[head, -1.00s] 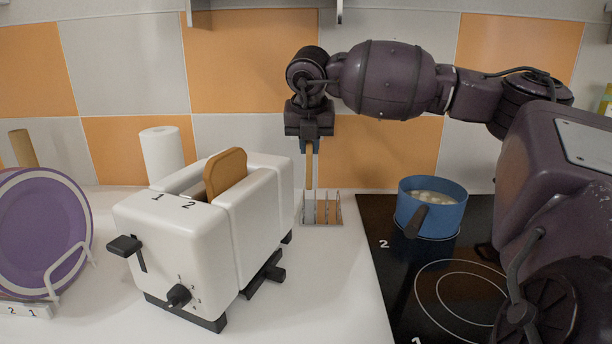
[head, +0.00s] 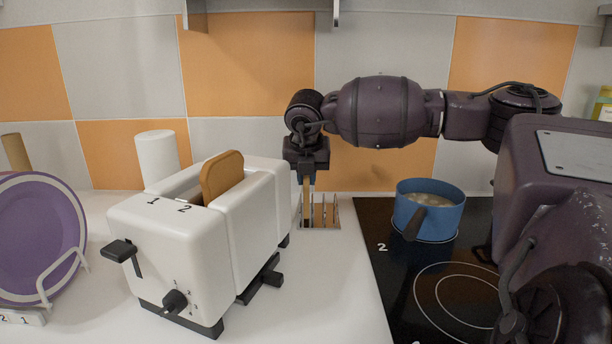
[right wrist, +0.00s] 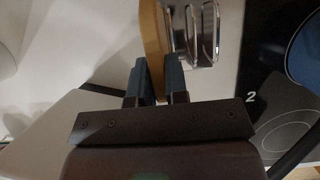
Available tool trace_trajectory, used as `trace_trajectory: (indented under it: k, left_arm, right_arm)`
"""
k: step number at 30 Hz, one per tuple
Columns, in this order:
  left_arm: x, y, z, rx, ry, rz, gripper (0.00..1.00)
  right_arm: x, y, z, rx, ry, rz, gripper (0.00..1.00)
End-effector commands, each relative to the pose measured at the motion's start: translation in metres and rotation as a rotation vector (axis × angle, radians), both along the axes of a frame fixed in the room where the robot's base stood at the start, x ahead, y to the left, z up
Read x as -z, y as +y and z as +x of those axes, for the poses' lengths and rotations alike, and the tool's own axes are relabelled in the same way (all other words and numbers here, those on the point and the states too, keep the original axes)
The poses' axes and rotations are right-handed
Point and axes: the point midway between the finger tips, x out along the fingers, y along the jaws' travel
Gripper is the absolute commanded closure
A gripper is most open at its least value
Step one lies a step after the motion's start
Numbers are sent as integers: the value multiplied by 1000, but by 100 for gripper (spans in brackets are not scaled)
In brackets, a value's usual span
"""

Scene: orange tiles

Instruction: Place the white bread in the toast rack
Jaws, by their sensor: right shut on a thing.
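My right gripper (head: 308,181) is shut on a slice of bread (head: 306,204), seen edge-on with a golden-brown crust. The slice hangs upright at the left part of the metal toast rack (head: 334,200). In the right wrist view the slice (right wrist: 152,30) lies between the fingers (right wrist: 156,82), beside the rack's wire loops (right wrist: 209,30). I cannot tell whether its lower edge is between the wires or touching the base. Another browned slice (head: 222,180) stands in the white toaster (head: 165,250). My left gripper is not in view.
The toaster stands left of the rack. A blue pot (head: 429,212) stands on the black hob (head: 400,300) to the right. A purple plate (head: 38,235) leans in a holder at far left, and a white paper roll (head: 157,157) is behind the toaster. The tiled wall is close behind.

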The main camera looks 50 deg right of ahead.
Motion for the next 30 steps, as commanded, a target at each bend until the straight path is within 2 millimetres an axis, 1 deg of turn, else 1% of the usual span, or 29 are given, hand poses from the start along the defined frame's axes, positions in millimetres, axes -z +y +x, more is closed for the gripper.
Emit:
trace_trajectory:
  k: [3,18,21,22,26,30]
  left_arm:
    - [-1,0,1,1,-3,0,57]
    - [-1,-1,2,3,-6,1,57]
    - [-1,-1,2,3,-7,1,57]
    - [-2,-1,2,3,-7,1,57]
    - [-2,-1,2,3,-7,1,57]
    - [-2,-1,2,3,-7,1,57]
  right_arm:
    - [-1,0,0,0,-1,0,100]
    - [11,0,0,0,-1,0,100]
    - [11,0,0,0,-1,0,100]
    - [11,0,0,0,-1,0,81]
    - [11,0,0,0,-1,0,61]
    - [11,0,0,0,-1,0,60]
